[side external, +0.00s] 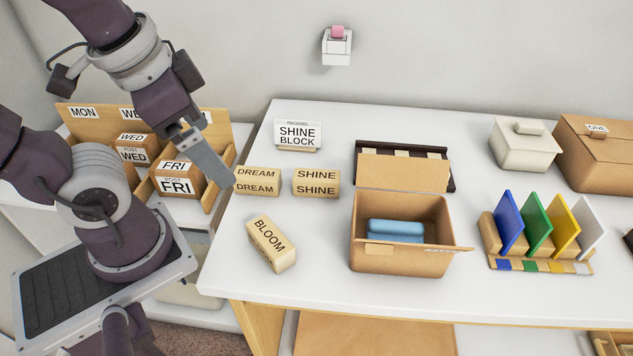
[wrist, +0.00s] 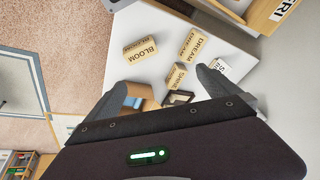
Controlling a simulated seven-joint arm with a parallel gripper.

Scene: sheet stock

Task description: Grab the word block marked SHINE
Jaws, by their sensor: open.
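The SHINE block (side external: 316,183) is a pale wooden block with dark lettering, lying on the white table behind and left of the open cardboard box. It also shows in the wrist view (wrist: 176,76), beyond and between my fingers. The DREAM block (side external: 257,181) lies just left of it, with a gap between them. The BLOOM block (side external: 270,244) lies nearer the front edge, turned at an angle. My gripper (side external: 217,167) is open and empty, up and left of the blocks. In the wrist view its two fingers (wrist: 165,88) are spread apart.
A card reading SHINE BLOCK (side external: 297,135) stands behind the blocks. The open box (side external: 395,263) holds something blue. A wooden sorter (side external: 217,130) with WED and FRI boxes stands left, close to my gripper. Coloured panels (side external: 538,228) stand at the right.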

